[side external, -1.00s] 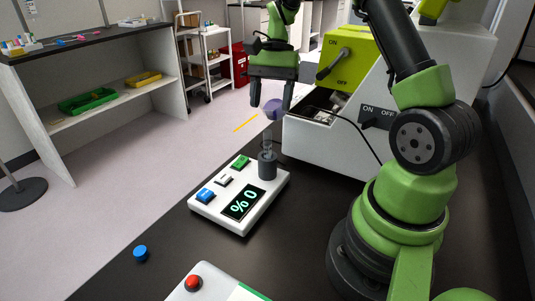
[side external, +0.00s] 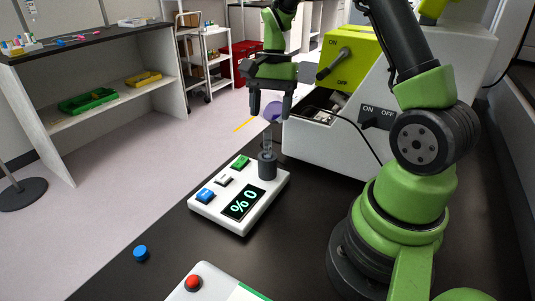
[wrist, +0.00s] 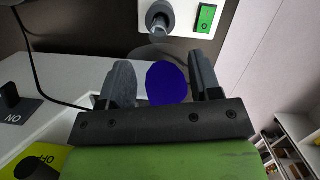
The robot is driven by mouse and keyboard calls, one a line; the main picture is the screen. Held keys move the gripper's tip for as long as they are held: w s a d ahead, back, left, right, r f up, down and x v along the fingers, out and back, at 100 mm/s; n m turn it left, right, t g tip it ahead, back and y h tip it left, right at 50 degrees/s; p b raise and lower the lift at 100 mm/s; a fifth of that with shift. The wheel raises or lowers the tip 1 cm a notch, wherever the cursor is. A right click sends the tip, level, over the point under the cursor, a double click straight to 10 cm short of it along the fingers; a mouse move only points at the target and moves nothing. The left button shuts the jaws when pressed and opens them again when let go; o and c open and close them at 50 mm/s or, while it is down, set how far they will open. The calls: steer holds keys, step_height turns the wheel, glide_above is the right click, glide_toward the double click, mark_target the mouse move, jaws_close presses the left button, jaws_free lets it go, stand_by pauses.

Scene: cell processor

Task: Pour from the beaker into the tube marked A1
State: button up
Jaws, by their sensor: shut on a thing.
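My gripper (side external: 271,108) hangs above and beyond the white device, its fingers pointing down. In the wrist view my gripper (wrist: 159,85) has its two dark fingers either side of a blue-purple disc, which looks like liquid in the clear beaker (wrist: 155,53); the beaker's walls barely show. In the side view purple liquid (side external: 273,110) shows between and behind the fingers. A clear tube (side external: 267,142) stands upright in a dark round holder (side external: 267,165) on the device, below the fingers. The tube (wrist: 158,22) also shows in the wrist view. No A1 mark is readable.
The white device (side external: 225,215) has blue, white and green buttons and a display reading "% 0". A large white machine (side external: 325,150) with a green lever panel stands to the right, close to my gripper. A blue cap (side external: 141,253) lies on the dark bench.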

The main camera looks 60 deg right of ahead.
steer(key=shift+a+h, duration=0.1)
steer(key=shift+h, duration=0.5)
steer(key=shift+t+h, duration=0.3)
steer(key=shift+h, duration=0.3)
steer(key=shift+a, duration=0.1)
steer(key=shift+a+h, duration=0.1)
steer(key=shift+h, duration=0.5)
steer(key=shift+s, duration=0.1)
steer(key=shift+a+r+t+h, duration=0.15)
steer(key=shift+t+h, duration=0.15)
steer(key=shift+h, duration=0.2)
